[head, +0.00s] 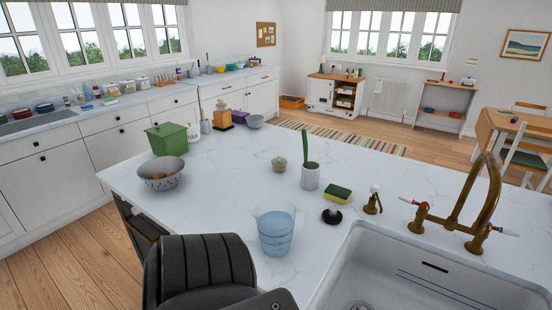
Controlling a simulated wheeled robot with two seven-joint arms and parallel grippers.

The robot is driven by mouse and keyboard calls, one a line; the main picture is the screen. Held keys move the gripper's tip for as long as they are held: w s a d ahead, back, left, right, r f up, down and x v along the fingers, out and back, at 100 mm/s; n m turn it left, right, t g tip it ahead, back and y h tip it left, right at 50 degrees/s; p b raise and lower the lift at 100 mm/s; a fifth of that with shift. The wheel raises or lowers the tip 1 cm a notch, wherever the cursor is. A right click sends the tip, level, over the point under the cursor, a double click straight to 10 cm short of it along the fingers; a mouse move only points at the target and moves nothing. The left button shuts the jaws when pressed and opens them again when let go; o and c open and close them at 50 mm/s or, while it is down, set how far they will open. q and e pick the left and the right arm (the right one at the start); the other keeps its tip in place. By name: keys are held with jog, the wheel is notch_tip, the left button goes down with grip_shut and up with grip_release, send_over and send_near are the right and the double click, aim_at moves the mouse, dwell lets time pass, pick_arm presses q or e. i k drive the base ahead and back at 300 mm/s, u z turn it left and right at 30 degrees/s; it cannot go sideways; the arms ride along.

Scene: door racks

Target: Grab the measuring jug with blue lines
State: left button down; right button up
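The measuring jug (275,232) stands upright on the white marble worktop, in the lower middle of the head view, left of the sink. It is clear and bluish, with blue lines around its side. It looks empty, though I cannot be sure. Nothing is touching it that I can see. I see neither of my grippers in this view.
The sink (430,280) with a brass tap (470,205) is at the right. A sponge (338,193), a white cup (310,178) and a small jar (280,164) stand behind the jug. A colander (161,176) and a green box (167,139) are at the left.

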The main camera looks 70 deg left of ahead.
aim_at(275, 216)
jog(key=u, duration=4.55)
jog(key=i, duration=2.05)
jog(key=z, duration=3.7)
